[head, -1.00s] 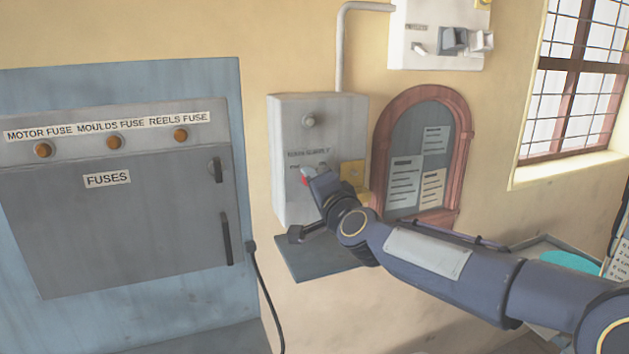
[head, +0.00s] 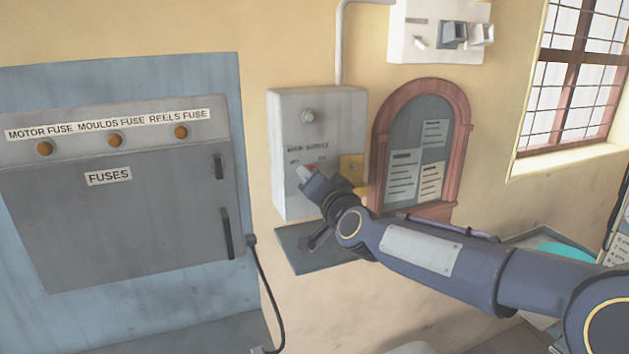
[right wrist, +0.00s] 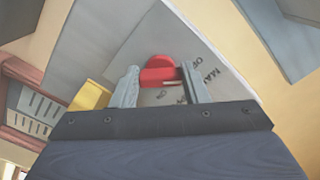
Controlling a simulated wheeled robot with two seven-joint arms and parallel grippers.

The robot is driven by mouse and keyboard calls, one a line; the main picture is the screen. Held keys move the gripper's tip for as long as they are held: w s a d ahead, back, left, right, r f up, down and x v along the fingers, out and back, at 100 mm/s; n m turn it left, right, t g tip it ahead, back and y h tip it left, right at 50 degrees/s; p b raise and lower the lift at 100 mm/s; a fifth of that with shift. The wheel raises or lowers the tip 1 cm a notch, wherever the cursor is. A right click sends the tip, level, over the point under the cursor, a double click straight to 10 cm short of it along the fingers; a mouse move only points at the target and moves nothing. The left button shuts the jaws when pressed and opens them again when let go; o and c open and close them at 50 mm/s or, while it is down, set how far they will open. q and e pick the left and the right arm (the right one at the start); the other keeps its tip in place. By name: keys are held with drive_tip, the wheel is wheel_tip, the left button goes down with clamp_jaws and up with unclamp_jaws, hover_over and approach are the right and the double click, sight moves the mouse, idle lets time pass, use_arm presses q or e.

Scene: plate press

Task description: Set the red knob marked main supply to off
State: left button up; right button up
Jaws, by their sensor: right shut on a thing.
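The main supply box (head: 290,112) is a grey box on the wall, with a "main supply" label on its front. Part of the lettering beside the knob is hidden by the gripper. My left gripper is not in view.
A yellow plate (head: 351,168) is on the box's right side. A grey shelf (head: 320,258) juts out below the box. The fuse cabinet (head: 120,220) is at left, and an arched notice board (head: 408,125) hangs at right.

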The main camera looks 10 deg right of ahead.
drive_tip(key=shift+f, duration=0.1)
drive_tip(key=o, duration=1)
drive_tip(key=s, duration=0.2)
drive_tip(key=s+d, duration=0.1)
drive_tip(key=s, duration=0.4)
drive_tip(key=shift+s+d, duration=0.25)
drive_tip(key=shift+s, duration=0.15)
drive_tip(key=s+d+f+n+g, duration=0.1)
drive_tip(key=s+d+f+g, duration=0.1)
drive_tip(key=s+f+g, duration=0.2)
drive_tip(key=s+d+f+n+g, duration=0.2)
drive_tip(key=s+f+g, duration=0.2)
drive_tip(key=s+f, duration=0.7)
drive_tip(key=s+d+f+n+g, duration=0.2)
drive_tip(key=s+f, duration=0.6)
drive_tip(key=s, duration=0.8)
drive_tip(key=shift+s+d+f+g, duration=0.1)
drive_tip(key=shift+s+d+g, duration=0.05)
drive_tip(key=shift+g, duration=0.35)
drive_tip(key=shift+s+d+g, duration=0.1)
drive_tip(key=shift+d+g, duration=0.05)
drive_tip(key=shift+g, duration=0.35)
